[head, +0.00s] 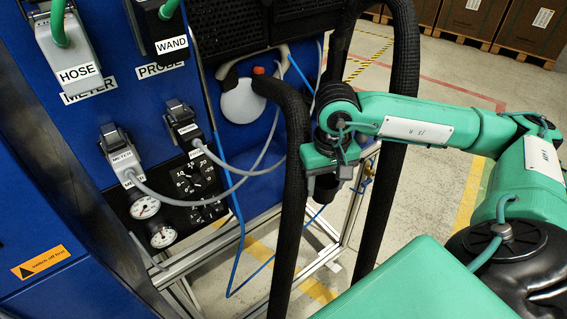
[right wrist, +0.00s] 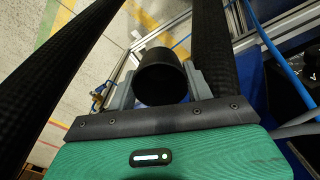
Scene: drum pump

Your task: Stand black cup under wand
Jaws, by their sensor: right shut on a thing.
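My right gripper (head: 328,178) reaches in from the right in the head view, between two thick black hoses. It is shut on the black cup (head: 325,189), whose dark side shows just below the green gripper body. In the right wrist view the black cup (right wrist: 162,78) sits between the two grey fingers of the gripper (right wrist: 155,85), its round dark opening facing the camera. A black plug labelled WAND (head: 165,30) is on the blue panel at upper left; I cannot make out the wand itself. My left gripper is not in view.
Thick black hoses (head: 291,190) hang close on both sides of the gripper. The blue panel (head: 130,85) carries plugs, gauges and grey cables. A white round part with an orange top (head: 243,101) hangs at the panel. An aluminium frame (head: 335,262) stands below; open floor lies behind.

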